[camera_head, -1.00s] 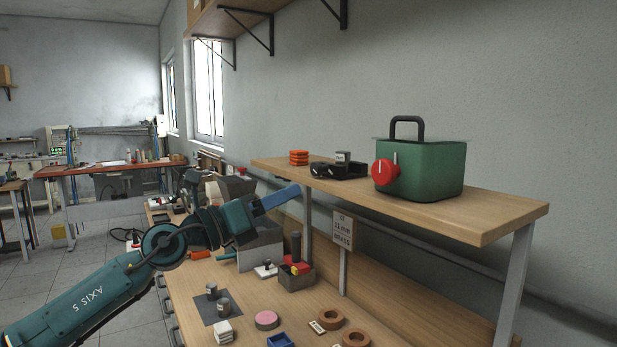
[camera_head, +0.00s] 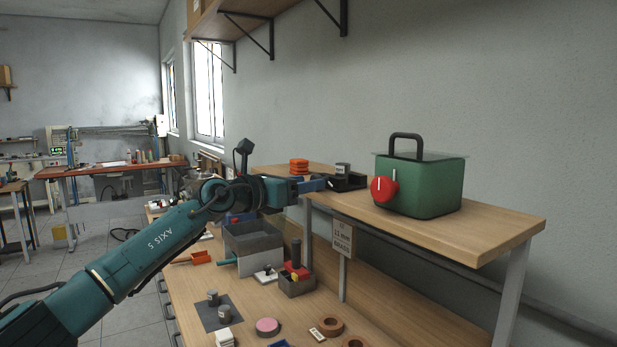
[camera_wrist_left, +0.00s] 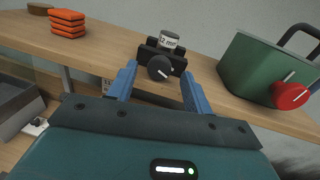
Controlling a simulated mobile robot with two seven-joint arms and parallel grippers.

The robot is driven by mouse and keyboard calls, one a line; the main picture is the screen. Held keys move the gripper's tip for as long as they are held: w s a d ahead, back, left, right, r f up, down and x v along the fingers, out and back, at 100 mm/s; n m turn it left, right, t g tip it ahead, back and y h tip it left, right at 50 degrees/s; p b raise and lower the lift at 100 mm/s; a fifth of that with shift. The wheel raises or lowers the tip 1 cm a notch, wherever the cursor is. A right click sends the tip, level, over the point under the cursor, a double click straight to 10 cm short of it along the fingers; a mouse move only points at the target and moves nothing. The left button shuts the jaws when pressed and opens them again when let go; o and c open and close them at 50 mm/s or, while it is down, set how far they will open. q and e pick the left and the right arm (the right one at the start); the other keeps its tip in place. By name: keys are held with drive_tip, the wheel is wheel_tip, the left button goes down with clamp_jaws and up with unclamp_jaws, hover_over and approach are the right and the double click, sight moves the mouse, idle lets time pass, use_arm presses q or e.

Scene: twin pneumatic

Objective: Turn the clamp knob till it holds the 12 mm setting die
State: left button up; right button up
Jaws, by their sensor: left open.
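The black clamp (camera_head: 352,181) stands on the raised wooden shelf, left of the green case. In the left wrist view its round black knob (camera_wrist_left: 159,68) faces me, with a white line slanting across it. The grey setting die (camera_wrist_left: 169,41), labelled 12 mm, sits upright in the clamp behind the knob; it also shows in the head view (camera_head: 342,169). My left gripper (camera_head: 320,184) is open, its blue fingers pointing at the clamp. In the left wrist view the fingers lie left and right of the knob, with gaps; contact is not visible. My right gripper is not in view.
A green case (camera_head: 425,187) with a red knob (camera_head: 383,190) stands right of the clamp. Orange stacked pieces (camera_wrist_left: 67,23) lie to its left. A hanging sign (camera_head: 343,238) is below the shelf edge. Grey bins (camera_head: 252,240) and small parts occupy the bench below.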

use_arm(q)
drive_tip(key=shift+x, duration=0.8)
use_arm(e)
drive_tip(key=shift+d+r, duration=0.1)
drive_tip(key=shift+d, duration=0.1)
use_arm(q)
drive_tip(key=shift+c, duration=0.5)
drive_tip(key=c, duration=0.9)
drive_tip(key=shift+o, duration=0.2)
drive_tip(key=m+b, duration=0.4)
drive_tip(key=shift+f+h, duration=0.1)
drive_tip(key=shift+h, duration=0.2)
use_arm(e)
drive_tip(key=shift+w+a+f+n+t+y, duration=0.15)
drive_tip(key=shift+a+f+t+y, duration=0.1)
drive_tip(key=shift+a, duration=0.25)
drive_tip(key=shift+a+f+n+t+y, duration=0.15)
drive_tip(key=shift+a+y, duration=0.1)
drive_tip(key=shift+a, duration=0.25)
